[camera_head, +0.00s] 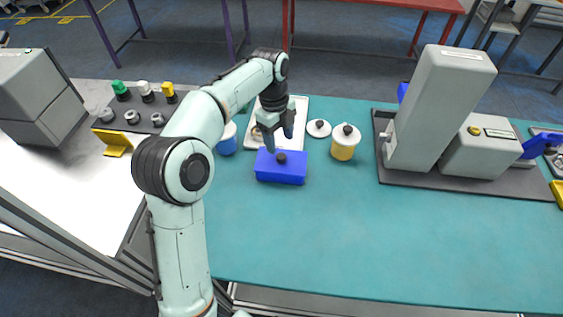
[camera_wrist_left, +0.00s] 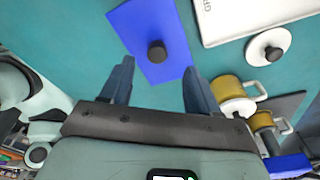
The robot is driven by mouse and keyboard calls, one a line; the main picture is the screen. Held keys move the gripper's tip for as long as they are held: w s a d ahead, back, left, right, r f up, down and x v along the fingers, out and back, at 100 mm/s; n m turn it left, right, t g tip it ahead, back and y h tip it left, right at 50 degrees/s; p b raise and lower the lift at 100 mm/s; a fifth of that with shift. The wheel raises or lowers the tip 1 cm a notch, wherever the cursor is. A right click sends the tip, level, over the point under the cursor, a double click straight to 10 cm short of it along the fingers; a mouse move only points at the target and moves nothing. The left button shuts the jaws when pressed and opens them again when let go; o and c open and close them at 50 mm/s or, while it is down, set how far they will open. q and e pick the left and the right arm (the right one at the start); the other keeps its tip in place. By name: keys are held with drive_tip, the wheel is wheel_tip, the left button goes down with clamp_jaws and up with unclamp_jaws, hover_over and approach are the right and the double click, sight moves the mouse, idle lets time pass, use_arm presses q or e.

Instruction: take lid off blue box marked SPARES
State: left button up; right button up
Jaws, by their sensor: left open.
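The blue box (camera_head: 280,174) stands on the green table with its lid on. A dark round knob (camera_head: 281,158) sits at the middle of the lid. In the left wrist view the blue lid (camera_wrist_left: 143,28) and its knob (camera_wrist_left: 157,52) show from above, ahead of the fingers. My left gripper (camera_head: 278,141) is open and empty, just above and behind the box, with the knob below its fingertips. The left wrist view shows its two fingers (camera_wrist_left: 158,84) apart, with the knob beyond their tips. No SPARES marking is legible. My right gripper is out of view.
A white tray (camera_head: 297,104) lies behind the box. A blue pot (camera_head: 227,144) stands to the left, a yellow pot (camera_head: 344,147) to the right. A loose white lid (camera_head: 319,128) lies between tray and yellow pot. Grey machine (camera_head: 436,110) at right; the front table is clear.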

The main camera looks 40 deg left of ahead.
sight(281, 155)
use_arm(q)
drive_tip(key=f, duration=0.2)
drive_tip(key=f+b, duration=0.1)
drive_tip(key=f, duration=0.1)
drive_tip(key=shift+s+d, duration=0.3)
drive_tip(key=shift+d, duration=0.05)
drive_tip(key=shift+w+f, duration=0.1)
drive_tip(key=shift+f, duration=0.5)
clamp_jaws()
